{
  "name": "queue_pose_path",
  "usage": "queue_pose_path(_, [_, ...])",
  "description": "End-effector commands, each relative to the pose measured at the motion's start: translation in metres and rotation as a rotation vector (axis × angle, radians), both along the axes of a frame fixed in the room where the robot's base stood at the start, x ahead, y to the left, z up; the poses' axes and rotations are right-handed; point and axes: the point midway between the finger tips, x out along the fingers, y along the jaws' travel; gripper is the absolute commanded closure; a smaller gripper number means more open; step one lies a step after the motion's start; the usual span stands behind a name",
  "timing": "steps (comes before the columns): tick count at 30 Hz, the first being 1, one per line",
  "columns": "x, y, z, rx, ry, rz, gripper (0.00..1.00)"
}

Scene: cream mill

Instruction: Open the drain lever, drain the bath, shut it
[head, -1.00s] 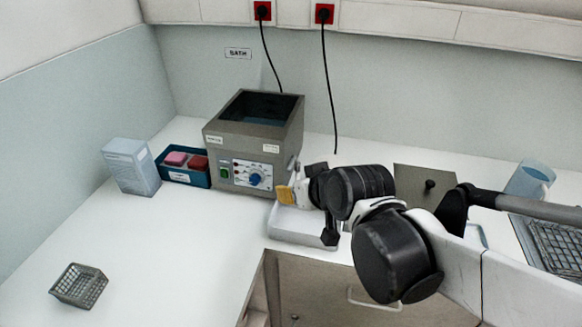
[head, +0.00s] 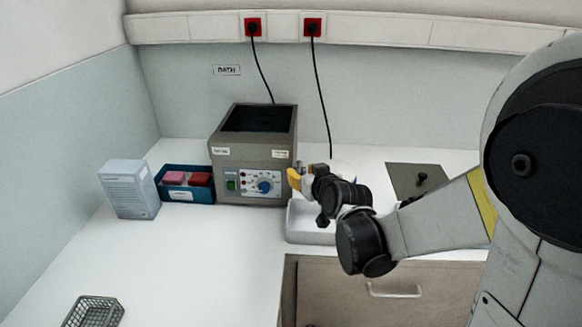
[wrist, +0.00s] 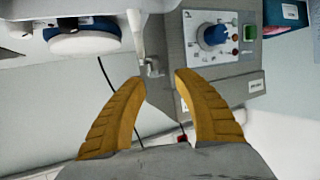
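The grey bath (head: 228,151) stands on the counter against the back wall, with a blue knob and a green switch on its front. My gripper (head: 294,179) is at the bath's right side, above a white tray. In the wrist view my gripper (wrist: 160,76) has its two yellow fingers apart with nothing between them. A small metal fitting (wrist: 153,68), apparently the drain tap, lies just beyond the fingertips beside the bath's side wall (wrist: 174,60). A pale, slim lever-like part (wrist: 137,35) shows beside it. The lever's position is unclear.
A white tray (head: 302,236) sits below my gripper. A blue container (head: 180,196) with pink and red blocks and a pale box (head: 130,190) are left of the bath. A wire basket (head: 94,312) is at front left. A flat grey lid (head: 405,178) lies right.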

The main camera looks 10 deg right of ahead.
Motion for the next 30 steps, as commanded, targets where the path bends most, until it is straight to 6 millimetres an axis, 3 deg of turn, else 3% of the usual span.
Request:
queue_pose_path(6, [0.019, 0.001, -0.008, 0.0, 0.0, 0.0, 0.63])
queue_pose_path(15, [0.021, 0.002, -0.008, 0.0, 0.001, 0.0, 0.65])
queue_pose_path(18, [0.02, 0.002, -0.008, 0.0, 0.001, 0.0, 0.95])
queue_pose_path(19, [0.02, 0.002, -0.008, 0.0, 0.001, 0.0, 1.0])
queue_pose_path(30, [0.02, 0.001, -0.008, 0.0, 0.001, 0.006, 1.0])
